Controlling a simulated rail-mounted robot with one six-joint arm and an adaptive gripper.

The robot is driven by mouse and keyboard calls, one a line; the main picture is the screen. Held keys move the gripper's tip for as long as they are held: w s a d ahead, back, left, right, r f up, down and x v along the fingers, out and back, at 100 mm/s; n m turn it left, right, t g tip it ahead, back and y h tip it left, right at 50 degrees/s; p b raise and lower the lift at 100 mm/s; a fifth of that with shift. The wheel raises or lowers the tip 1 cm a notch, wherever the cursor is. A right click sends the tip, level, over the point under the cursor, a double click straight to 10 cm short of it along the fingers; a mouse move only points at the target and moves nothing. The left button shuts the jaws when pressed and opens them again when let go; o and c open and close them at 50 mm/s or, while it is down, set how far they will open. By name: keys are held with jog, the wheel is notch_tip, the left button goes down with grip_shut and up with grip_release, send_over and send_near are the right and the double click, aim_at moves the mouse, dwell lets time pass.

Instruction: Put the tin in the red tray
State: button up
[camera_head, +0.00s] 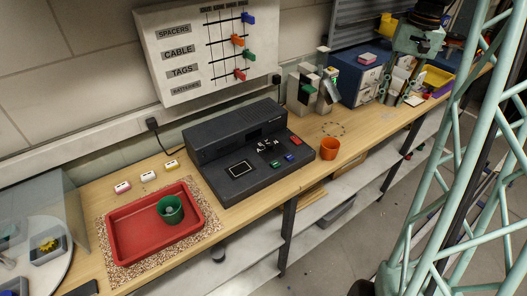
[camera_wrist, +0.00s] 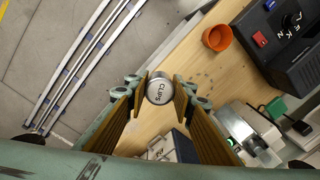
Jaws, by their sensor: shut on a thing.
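The tin (camera_wrist: 160,90), a round grey-white one with "CLIPS" on its lid, shows in the wrist view between the two fingers of my gripper (camera_wrist: 158,92). The fingers are shut on its sides. The wood bench lies below it, and I cannot tell the gap exactly. The red tray (camera_head: 125,241) is at the front left of the bench in the head view, on a speckled mat. A green cup (camera_head: 170,209) stands in its right half. In the head view my arm's end is at the far upper right, far from the tray, and the tin is hard to make out there.
A black console (camera_head: 240,165) stands between the tray and my arm. An orange cup (camera_head: 330,148) is right of it, also in the wrist view (camera_wrist: 217,37). Grey devices (camera_head: 305,88) and a blue cabinet (camera_head: 358,80) stand farther along. The tray's left half is clear.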

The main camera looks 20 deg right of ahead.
jog(key=shift+w+d+f+m+p, duration=0.65)
jog(key=shift+w+f+m+p, duration=0.35)
jog(key=shift+f, duration=1.65)
jog(key=shift+w+d+f+m+p, duration=0.7)
jog(key=shift+f+p, duration=0.4)
jog(key=shift+f, duration=1.5)
jog(key=shift+w+d+f+m+p, duration=0.55)
jog(key=shift+w+f+m+p, duration=0.45)
jog(key=shift+f, duration=1.65)
jog(key=shift+w, duration=0.15)
send_over(343, 118)
jog(key=s, duration=0.1)
jog(key=shift+d+f+p, duration=0.1)
jog(key=shift+f+p, duration=0.3)
jog(key=shift+f, duration=0.3)
jog(key=shift+w, duration=0.15)
jog(key=shift+w+f, duration=0.15)
jog(key=shift+w, duration=0.1)
jog(key=shift+f, duration=1.65)
